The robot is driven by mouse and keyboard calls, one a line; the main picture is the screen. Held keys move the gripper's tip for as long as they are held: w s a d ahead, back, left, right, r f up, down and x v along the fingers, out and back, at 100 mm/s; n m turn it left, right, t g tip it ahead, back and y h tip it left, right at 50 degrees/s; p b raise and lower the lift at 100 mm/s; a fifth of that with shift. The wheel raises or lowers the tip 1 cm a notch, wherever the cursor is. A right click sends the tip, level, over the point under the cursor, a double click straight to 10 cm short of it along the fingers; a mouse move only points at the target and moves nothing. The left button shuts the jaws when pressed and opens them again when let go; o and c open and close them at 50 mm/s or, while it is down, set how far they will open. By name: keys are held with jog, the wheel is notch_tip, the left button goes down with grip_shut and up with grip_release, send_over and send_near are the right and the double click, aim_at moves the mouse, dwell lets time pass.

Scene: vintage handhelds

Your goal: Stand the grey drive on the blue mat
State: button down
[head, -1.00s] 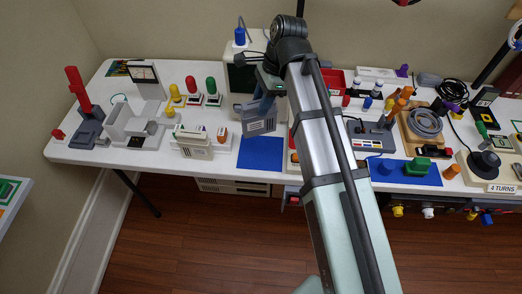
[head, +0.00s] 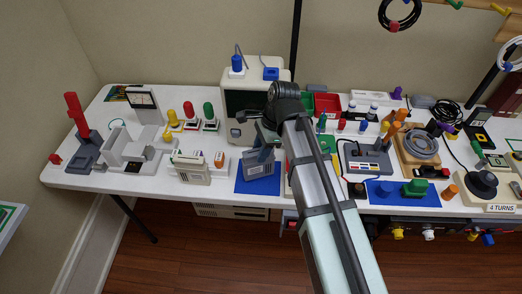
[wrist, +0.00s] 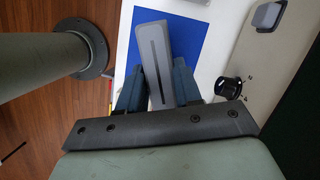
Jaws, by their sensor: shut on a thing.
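The grey drive (head: 259,171) is upright over the blue mat (head: 252,188), tilted a little in the head view. My gripper (head: 264,153) is shut on it from above. In the wrist view the drive (wrist: 155,58), with a dark slot along its face, sits between my gripper's two blue fingers (wrist: 157,88). The blue mat (wrist: 205,38) shows behind and beside the drive there. I cannot tell whether the drive's bottom touches the mat.
A beige cartridge box (head: 190,170) stands just left of the mat. A beige monitor unit (head: 238,85) stands behind it. A grey console (head: 366,160) and another blue mat (head: 425,199) lie to the right. Bare white table shows at front left.

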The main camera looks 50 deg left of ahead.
jog(key=shift+f, duration=0.4)
jog(key=c, duration=0.8)
grip_release()
jog(key=v, duration=1.2)
jog(key=shift+d, duration=0.1)
